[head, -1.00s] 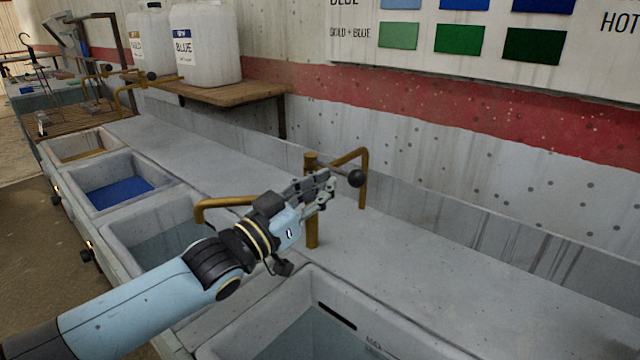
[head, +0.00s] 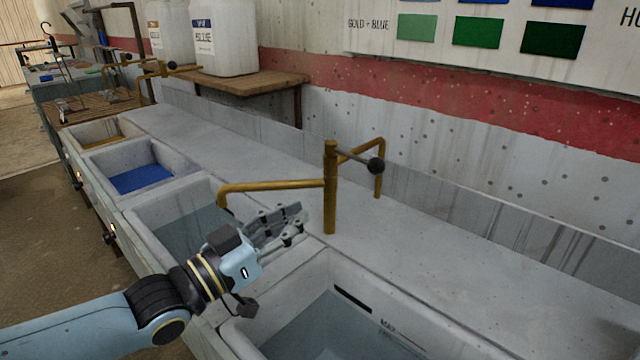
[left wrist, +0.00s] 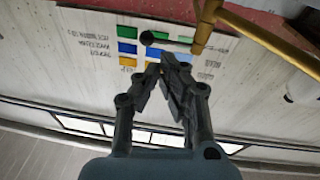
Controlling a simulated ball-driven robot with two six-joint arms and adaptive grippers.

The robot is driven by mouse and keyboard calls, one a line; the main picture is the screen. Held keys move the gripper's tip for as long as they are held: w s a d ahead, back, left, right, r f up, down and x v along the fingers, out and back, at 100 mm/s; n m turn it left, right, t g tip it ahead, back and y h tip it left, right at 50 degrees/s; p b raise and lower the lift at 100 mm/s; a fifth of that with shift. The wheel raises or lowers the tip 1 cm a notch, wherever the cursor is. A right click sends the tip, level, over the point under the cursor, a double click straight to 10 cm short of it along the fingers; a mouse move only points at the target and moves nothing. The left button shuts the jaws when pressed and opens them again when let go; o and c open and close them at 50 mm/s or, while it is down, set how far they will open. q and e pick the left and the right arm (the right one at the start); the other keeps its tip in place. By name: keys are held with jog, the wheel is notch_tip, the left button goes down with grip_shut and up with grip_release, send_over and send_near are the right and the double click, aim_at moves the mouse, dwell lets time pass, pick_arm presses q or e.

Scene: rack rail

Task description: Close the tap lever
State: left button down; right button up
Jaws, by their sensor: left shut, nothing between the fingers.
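The tap (head: 330,195) is a brass post on the sink ledge, with a spout (head: 275,185) reaching left over a basin. Its tap lever (head: 352,157) is a dark rod from the post top, angled right and slightly down, ending in a black ball knob (head: 376,165). My left gripper (head: 303,220) is shut and empty, left of the post and below the spout, apart from the lever. In the left wrist view, the shut fingertips (left wrist: 172,60) show below the knob (left wrist: 147,37) and the brass post (left wrist: 207,20). My right gripper is out of view.
A water-filled basin (head: 225,335) lies in front of the tap, and others run off to the left. A brass pipe (head: 379,180) stands behind the lever. White jugs (head: 225,45) sit on a wooden shelf (head: 265,85). The ledge right of the tap is clear.

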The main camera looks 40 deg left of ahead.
pick_arm(q)
notch_tip(320, 180, up, 8)
jog(key=a+g+y+p, duration=0.1)
jog(key=g+p, duration=0.3)
jog(key=p, duration=0.3)
jog(key=b, duration=0.7)
send_near(356, 158)
jog(key=shift+m, duration=0.3)
jog(key=x, duration=0.6)
jog(key=shift+w+f, duration=0.15)
jog(key=shift+f, duration=0.05)
jog(key=shift+w+f, duration=0.1)
jog(key=shift+w, duration=0.35)
jog(key=shift+w+d, duration=0.1)
jog(key=shift+w, duration=0.4)
jog(key=shift+s, duration=0.1)
